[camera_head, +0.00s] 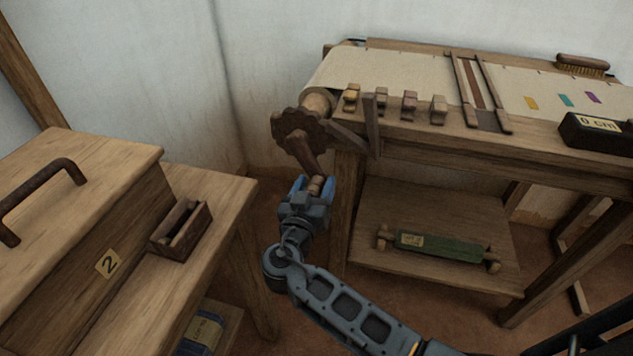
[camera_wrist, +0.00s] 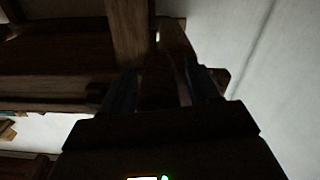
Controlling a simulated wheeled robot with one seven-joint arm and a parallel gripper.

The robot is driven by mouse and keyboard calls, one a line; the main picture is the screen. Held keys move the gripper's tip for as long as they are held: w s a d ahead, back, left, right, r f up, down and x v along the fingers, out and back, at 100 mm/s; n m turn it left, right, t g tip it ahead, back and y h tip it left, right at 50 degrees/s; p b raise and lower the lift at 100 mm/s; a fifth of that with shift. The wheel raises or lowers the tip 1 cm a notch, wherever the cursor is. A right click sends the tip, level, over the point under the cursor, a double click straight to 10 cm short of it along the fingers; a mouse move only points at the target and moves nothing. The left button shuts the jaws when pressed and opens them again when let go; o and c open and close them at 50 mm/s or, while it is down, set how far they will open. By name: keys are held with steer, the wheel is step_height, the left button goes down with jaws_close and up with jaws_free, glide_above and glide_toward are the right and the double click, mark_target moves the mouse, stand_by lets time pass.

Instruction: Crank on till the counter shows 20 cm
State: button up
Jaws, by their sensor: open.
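The crank (camera_head: 305,158) is a dark wooden arm hanging from the notched wheel (camera_head: 301,128) at the loom's left end. Its handle (camera_head: 316,186) points down, toward my gripper. My gripper (camera_head: 314,186) is open, with its blue fingers on either side of the handle. I cannot tell whether they touch it. In the wrist view the picture is dark; my fingers (camera_wrist: 165,90) show with a brown wooden piece between them. The counter (camera_head: 598,125) is a dark block on the loom's right with a pale face reading 0 cm. Pale cloth (camera_head: 400,75) lies across the loom.
Several small pegs (camera_head: 409,105) stand along the loom's front beam. A pawl-like wooden lever (camera_head: 371,125) stands near the wheel.

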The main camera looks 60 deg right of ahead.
steer(key=shift+w+d, duration=0.15)
steer(key=shift+d, duration=0.45)
jaws_close()
